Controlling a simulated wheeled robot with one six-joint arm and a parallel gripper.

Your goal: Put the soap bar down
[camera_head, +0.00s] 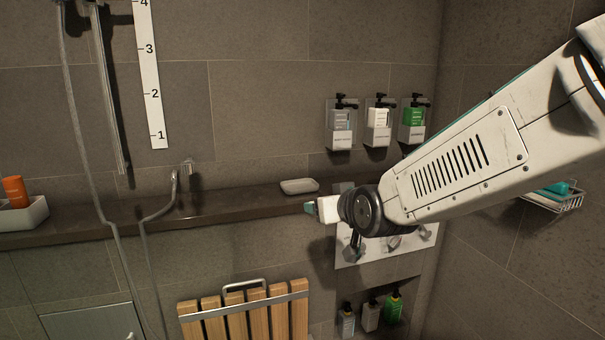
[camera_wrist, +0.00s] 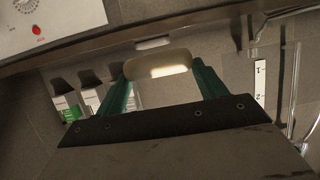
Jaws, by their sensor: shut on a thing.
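My gripper (camera_wrist: 162,76) has its two green fingers shut on a cream soap bar (camera_wrist: 157,64), which spans the gap between the fingertips in the wrist view. In the head view my gripper (camera_head: 312,208) is at the front of the dark wall ledge, and I cannot make out the soap bar clearly there. A pale, shallow soap dish (camera_head: 299,186) lies on the ledge just behind and left of my gripper. It also shows in the wrist view (camera_wrist: 153,43), just beyond the held soap, with a gap between them.
The stone ledge (camera_head: 240,202) is bare left of the dish. Three dispensers (camera_head: 378,127) hang above it. A shower hose (camera_head: 145,230) and holder are left. A white tray (camera_head: 22,215) with an orange bottle stands far left. A slatted wooden seat (camera_head: 245,318) is below; a wire basket (camera_head: 555,197) hangs right.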

